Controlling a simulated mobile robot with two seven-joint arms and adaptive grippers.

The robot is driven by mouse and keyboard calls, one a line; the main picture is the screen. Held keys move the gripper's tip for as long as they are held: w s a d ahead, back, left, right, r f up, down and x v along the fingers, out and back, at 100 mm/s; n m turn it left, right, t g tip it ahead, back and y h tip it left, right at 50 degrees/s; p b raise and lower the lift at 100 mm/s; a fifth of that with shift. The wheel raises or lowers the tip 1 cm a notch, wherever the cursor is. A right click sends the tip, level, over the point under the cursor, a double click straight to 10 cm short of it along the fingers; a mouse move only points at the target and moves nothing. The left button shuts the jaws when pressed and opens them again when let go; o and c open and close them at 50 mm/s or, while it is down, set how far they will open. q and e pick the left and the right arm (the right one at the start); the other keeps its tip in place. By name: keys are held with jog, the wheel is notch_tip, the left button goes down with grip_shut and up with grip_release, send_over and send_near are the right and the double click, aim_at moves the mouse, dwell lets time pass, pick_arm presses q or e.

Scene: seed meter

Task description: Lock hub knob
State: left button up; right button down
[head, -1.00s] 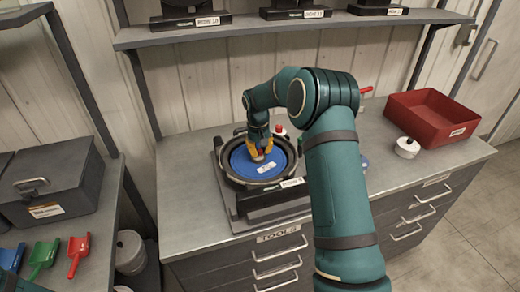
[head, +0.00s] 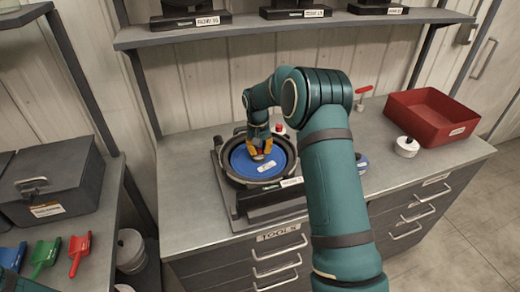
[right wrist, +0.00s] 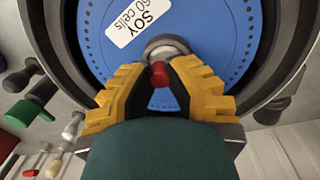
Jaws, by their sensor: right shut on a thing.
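The blue seed plate (head: 240,163), with a white label, lies in the round dark meter housing (head: 228,178) on the bench. The hub knob (right wrist: 160,74) is at the plate's centre. It shows a red part in front of a round grey metal hub. My right gripper (head: 258,155) reaches down over the plate's centre with its yellow fingers on the knob. In the right wrist view, the ridged yellow fingers (right wrist: 160,75) close on the knob from both sides. The wrist view label reads "SOY 60 cells". My left gripper is out of view.
A red bin (head: 430,112) and a white round container (head: 406,147) stand on the bench's right side. A red-handled tool (head: 362,98) stands behind my right arm. A grey case (head: 50,180) and coloured scoops (head: 79,252) are on the left shelf. A shelf (head: 290,33) runs above.

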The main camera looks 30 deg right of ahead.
jog(key=c, duration=0.9)
grip_release()
jog(key=shift+o, duration=0.2)
notch_tip(320, 180, up, 12)
jog(key=shift+w+a, duration=0.15)
jog(key=shift+a, duration=0.15)
